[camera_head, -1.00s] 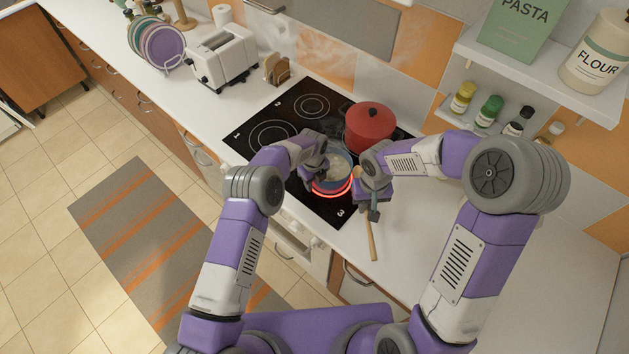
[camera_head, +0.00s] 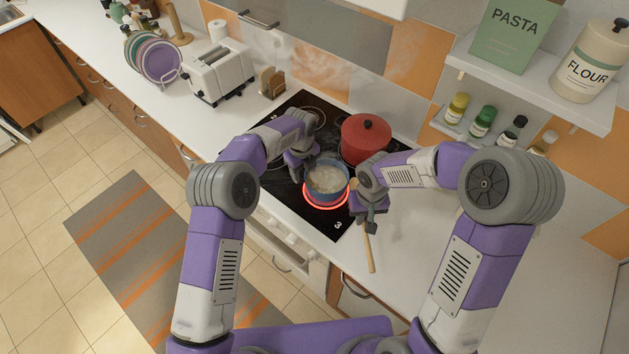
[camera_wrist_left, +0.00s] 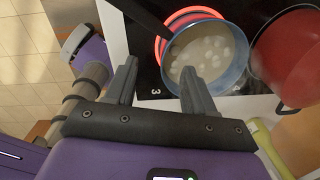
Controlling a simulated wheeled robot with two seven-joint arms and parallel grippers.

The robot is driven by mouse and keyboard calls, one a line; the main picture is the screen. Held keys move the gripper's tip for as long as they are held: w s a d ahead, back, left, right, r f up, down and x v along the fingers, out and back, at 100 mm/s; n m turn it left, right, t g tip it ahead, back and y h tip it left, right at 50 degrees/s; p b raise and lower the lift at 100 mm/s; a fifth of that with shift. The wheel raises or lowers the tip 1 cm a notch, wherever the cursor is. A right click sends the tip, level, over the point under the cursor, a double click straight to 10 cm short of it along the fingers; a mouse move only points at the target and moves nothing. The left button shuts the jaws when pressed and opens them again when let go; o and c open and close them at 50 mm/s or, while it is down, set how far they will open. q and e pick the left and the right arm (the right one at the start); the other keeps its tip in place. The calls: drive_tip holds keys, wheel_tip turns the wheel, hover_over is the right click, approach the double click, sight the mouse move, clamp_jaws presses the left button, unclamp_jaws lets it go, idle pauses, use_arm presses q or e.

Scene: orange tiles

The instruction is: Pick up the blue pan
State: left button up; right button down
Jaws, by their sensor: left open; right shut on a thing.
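The blue pan (camera_head: 327,196), with pale lumps in liquid, sits over the glowing red burner. It shows in the left wrist view (camera_wrist_left: 240,60) with its dark handle (camera_wrist_left: 148,20) stretching up-left; the head view does not show the handle clearly. My left gripper (camera_head: 305,172) is open and empty, close to the pan's left side. In the wrist view its two fingers (camera_wrist_left: 158,70) are apart, and the handle lies above their tips, not visibly between them. My right gripper (camera_head: 365,208) is shut beside the pan's right side, apparently on a wooden utensil (camera_head: 369,252).
A red lidded pot (camera_head: 366,140) stands on the black cooktop (camera_head: 270,183) close behind the pan. A toaster (camera_head: 222,75) and a plate rack (camera_head: 160,63) stand at the left. Spice jars line the low shelf (camera_head: 475,141). The right counter (camera_head: 400,265) has free room.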

use_arm(q)
drive_tip(key=w+a+r+t, duration=0.1)
drive_tip(key=w+a, duration=0.1)
drive_tip(key=a, duration=0.4)
drive_tip(key=w+a+r+t, duration=0.1)
drive_tip(key=w+a, duration=0.1)
drive_tip(key=a, duration=0.5)
drive_tip(key=s+a+f+n+t+h, duration=0.1)
drive_tip(key=s+a+f+t, duration=0.1)
drive_tip(key=s+a+f, duration=0.3)
drive_tip(key=s+a+f+t+h, duration=0.1)
drive_tip(key=a+f+t, duration=0.15)
drive_tip(key=f, duration=0.55)
drive_tip(key=s+d+r+n+t+h, duration=0.4)
drive_tip(key=s+d+r+t+h, duration=0.1)
drive_tip(key=d+t, duration=0.1)
drive_tip(key=x, duration=0.4)
drive_tip(key=r+x, duration=0.1)
drive_tip(key=x, duration=0.7)
drive_tip(key=shift+w+d+r, duration=0.15)
drive_tip(key=shift+d+r, duration=0.05)
clamp_jaws()
drive_tip(key=shift+r, duration=0.2)
